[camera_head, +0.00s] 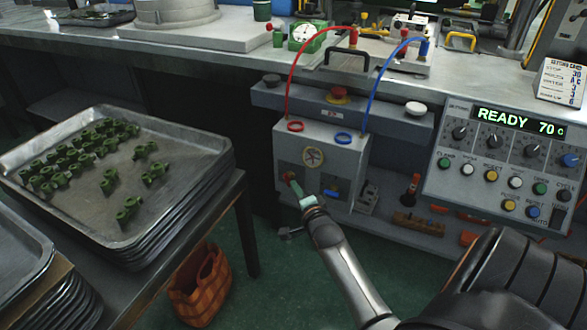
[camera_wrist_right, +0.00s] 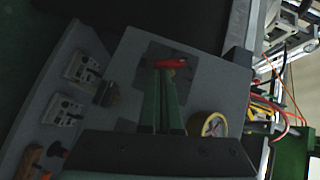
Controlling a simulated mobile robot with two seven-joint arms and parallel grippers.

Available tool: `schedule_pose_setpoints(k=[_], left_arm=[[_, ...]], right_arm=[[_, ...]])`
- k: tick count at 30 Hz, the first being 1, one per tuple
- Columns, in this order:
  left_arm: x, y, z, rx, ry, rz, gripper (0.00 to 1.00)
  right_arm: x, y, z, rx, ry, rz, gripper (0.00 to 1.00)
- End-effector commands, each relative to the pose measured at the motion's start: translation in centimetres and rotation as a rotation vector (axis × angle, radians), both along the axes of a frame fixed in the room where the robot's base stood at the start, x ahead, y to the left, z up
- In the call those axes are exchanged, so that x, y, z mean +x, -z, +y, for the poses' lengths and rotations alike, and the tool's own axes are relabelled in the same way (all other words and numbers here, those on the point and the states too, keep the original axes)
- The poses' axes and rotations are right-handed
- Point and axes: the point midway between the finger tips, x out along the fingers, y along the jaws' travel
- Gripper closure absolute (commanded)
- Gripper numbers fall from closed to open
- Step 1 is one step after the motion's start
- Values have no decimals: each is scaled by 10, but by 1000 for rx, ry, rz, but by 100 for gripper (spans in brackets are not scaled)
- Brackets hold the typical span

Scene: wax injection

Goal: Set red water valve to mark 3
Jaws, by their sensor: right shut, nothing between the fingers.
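The red water valve (camera_head: 289,176) is on the front of the grey box (camera_head: 345,160), at its lower left. In the right wrist view its red handle (camera_wrist_right: 173,63) lies just past my fingertips, on a dark square plate (camera_wrist_right: 188,82). My right gripper (camera_head: 298,190) is shut with nothing between its fingers. Its green fingers (camera_wrist_right: 160,95) reach up to the red handle; I cannot tell whether they touch it. The fingers partly cover the valve in the head view. No mark numbers can be read. My left gripper is not in view.
A blue valve (camera_head: 331,193) sits right of the red one, below a round gauge (camera_head: 313,156). Red (camera_head: 288,85) and blue hoses rise from the box top. A control panel (camera_head: 505,160) reads READY 70 C. Stacked trays (camera_head: 190,180) stand at left.

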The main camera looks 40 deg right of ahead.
Motion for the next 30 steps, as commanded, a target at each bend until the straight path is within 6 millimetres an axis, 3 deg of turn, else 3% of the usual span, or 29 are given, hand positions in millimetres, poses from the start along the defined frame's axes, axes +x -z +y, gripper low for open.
schedule_pose_setpoints(k=[21,30], left_arm=[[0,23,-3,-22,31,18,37],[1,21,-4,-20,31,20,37]], right_arm=[[1,8,-10,75,0,-180,100],[1,6,-9,74,0,-179,100]])
